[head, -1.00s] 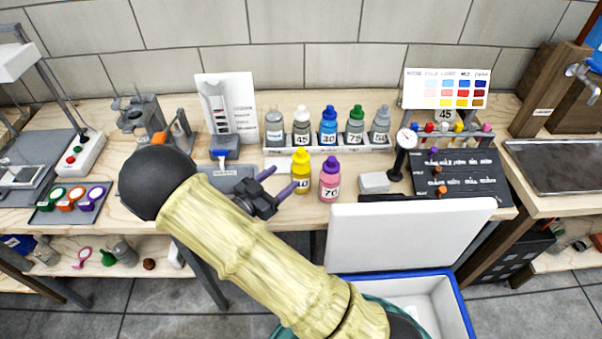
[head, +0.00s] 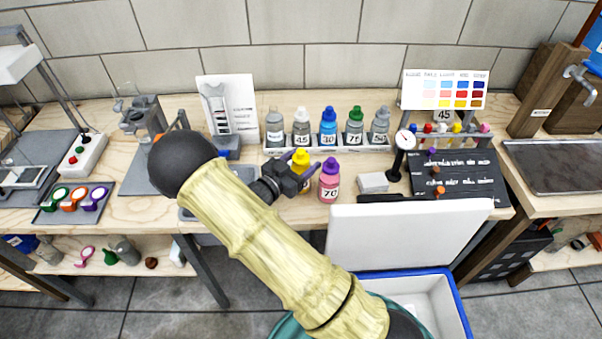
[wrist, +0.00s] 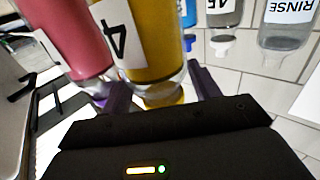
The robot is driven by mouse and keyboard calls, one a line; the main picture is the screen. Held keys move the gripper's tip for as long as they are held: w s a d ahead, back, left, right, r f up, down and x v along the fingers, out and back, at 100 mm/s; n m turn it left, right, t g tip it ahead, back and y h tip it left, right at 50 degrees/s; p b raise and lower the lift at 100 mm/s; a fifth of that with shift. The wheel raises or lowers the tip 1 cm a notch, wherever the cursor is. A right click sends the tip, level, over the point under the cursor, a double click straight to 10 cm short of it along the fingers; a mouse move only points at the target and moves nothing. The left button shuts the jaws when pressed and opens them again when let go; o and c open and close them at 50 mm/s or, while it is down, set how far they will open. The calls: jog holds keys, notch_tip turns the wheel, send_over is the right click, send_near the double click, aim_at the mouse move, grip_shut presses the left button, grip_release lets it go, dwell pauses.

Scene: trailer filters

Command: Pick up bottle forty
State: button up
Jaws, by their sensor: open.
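Bottle forty is the yellow bottle (head: 301,158) with a yellow cap, standing on the bench left of the pink bottle marked 70 (head: 329,181). My gripper (head: 302,168) is open at the yellow bottle and hides much of it in the head view. In the wrist view, which is upside down, the yellow bottle (wrist: 152,45) shows part of its label with a 4. The two dark purple fingers of my gripper (wrist: 162,88) lie on either side of its cap end. The pink bottle (wrist: 72,38) is close by. I cannot tell whether a finger touches either bottle.
Behind is a white rack (head: 342,147) with several bottles, among them 45, 30 and 75. A grey-white block (head: 373,182) and a gauge (head: 404,140) stand to the right. An open cooler lid (head: 405,235) rises in front of the bench.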

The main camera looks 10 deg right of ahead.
jog(key=shift+w+d, duration=0.45)
jog(key=shift+d, duration=0.15)
jog(key=shift+a, duration=0.1)
grip_shut()
